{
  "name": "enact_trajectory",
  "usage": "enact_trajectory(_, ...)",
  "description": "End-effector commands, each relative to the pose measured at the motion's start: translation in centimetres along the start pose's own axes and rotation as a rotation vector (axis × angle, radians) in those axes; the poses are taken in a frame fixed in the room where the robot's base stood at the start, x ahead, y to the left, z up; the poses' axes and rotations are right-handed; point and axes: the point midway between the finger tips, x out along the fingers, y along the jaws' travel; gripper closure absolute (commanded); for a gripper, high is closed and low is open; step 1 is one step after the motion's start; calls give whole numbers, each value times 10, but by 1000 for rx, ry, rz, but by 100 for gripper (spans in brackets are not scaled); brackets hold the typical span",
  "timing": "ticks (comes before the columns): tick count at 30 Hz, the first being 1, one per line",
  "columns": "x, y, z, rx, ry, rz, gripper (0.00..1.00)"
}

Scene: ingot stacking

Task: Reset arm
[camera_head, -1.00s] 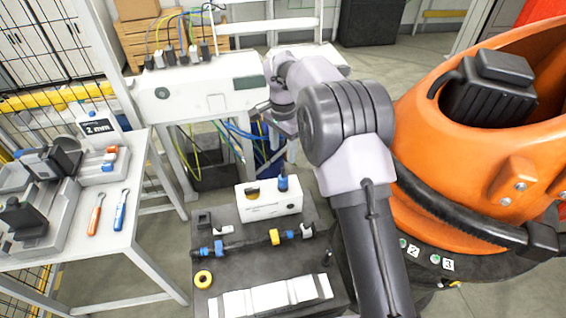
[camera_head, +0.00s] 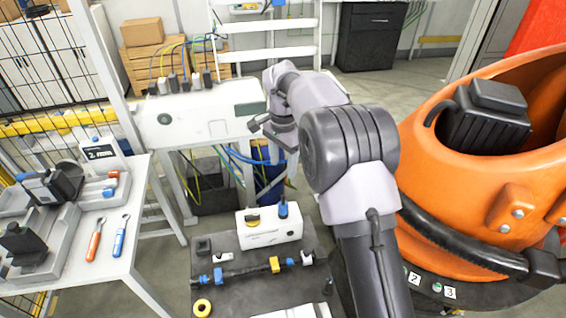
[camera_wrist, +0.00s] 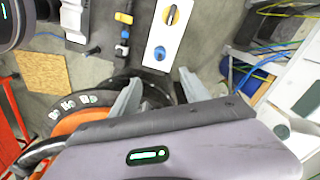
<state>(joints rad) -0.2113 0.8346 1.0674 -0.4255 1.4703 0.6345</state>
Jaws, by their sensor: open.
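My arm (camera_head: 350,150) reaches up the middle of the head view, bent at a large grey joint. My gripper (camera_wrist: 160,90) shows in the wrist view as two pale fingers spread apart, with nothing between them. Its fingers point down over the area by the dark bench and the white box with a yellow and a blue knob (camera_wrist: 167,32). The same white box (camera_head: 268,228) stands on the dark top in the head view, left of my arm. No object is held.
The dark worktop (camera_head: 235,262) carries a bar with blue and yellow clamps (camera_head: 245,268) and a yellow ring (camera_head: 201,307). A white machine (camera_head: 195,115) stands behind it. A table with tools (camera_head: 105,270) is at left. A large orange body (camera_head: 430,190) fills the right.

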Motion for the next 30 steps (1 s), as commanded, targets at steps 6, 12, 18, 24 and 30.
enact_trajectory(6, 0, 0, 0, 0, 0, 0, 46)
enact_trajectory(12, -43, 37, 7, -69, 20, -79, 46)
enact_trajectory(18, -94, 152, 57, -235, 100, -247, 46)
enact_trajectory(24, -65, 263, 127, -376, 227, -381, 46)
enact_trajectory(30, -21, 313, 164, -447, 315, -438, 46)
